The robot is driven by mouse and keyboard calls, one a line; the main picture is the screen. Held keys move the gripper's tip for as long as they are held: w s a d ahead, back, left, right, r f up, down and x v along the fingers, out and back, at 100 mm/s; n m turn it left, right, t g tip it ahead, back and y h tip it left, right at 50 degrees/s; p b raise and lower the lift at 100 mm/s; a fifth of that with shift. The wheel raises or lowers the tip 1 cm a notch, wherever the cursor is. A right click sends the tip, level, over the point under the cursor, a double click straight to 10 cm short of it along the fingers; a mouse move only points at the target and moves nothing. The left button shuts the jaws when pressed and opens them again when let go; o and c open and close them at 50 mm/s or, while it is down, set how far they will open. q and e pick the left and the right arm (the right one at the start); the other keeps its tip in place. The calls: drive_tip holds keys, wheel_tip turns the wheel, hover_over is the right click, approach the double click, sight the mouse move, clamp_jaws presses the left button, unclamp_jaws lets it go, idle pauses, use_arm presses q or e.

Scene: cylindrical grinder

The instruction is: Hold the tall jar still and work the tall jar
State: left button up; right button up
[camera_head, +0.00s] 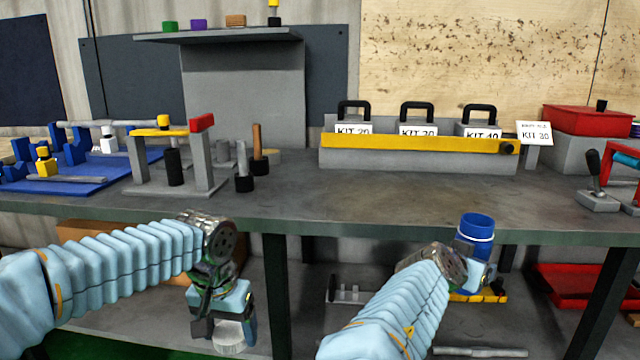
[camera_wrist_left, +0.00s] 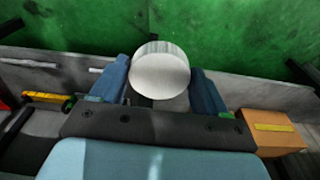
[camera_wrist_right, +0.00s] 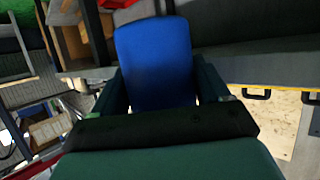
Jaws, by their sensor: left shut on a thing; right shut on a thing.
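A blue cylinder with a white band, apparently the tall jar (camera_head: 476,226), stands upright in my right gripper (camera_head: 477,268), near the bench's front edge. The right wrist view shows its blue side (camera_wrist_right: 155,65) between the two fingers. My left gripper (camera_head: 226,322) points down in front of the bench, below its top. It is shut on a pale grey round piece (camera_head: 229,337), which may be the jar's lid; it also shows between the fingers in the left wrist view (camera_wrist_left: 160,75). The two held pieces are well apart. The right fingers are partly hidden in the head view.
The grey bench top (camera_head: 300,205) lies behind both grippers, its middle clear. A fixture with a red block (camera_head: 202,122) stands at left. Several kit weights sit behind a yellow bar (camera_head: 420,145). A red tray (camera_head: 580,285) lies on the lower shelf at right.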

use_arm(q)
drive_tip(key=a+f+n, duration=0.1)
drive_tip(key=a+f, duration=0.1)
drive_tip(key=f, duration=0.8)
drive_tip(key=w+a+f, duration=0.1)
drive_tip(key=a+f, duration=0.1)
drive_tip(key=f, duration=0.8)
drive_tip(key=shift+w+a+n, duration=0.15)
drive_tip(key=shift+w+n, duration=0.15)
drive_tip(key=shift+n, duration=0.1)
use_arm(e)
drive_tip(key=s+a+f+n+t+y, duration=0.1)
drive_tip(key=a+f, duration=0.3)
drive_tip(key=f, duration=0.5)
drive_tip(key=s+a+f+n+t+y, duration=0.2)
drive_tip(key=s+a+f+n+y, duration=0.1)
drive_tip(key=f, duration=0.7)
drive_tip(key=shift+s+a+f+n+y, duration=0.2)
drive_tip(key=shift+a+f+n+y, duration=0.1)
drive_tip(key=shift+a+n+y, duration=0.4)
drive_tip(key=a+f+n+y, duration=0.8)
drive_tip(key=a+f, duration=0.4)
drive_tip(key=a, duration=0.3)
drive_tip(key=shift+a+f+y, duration=0.2)
drive_tip(key=shift+a+y, duration=0.1)
drive_tip(key=shift+y, duration=0.4)
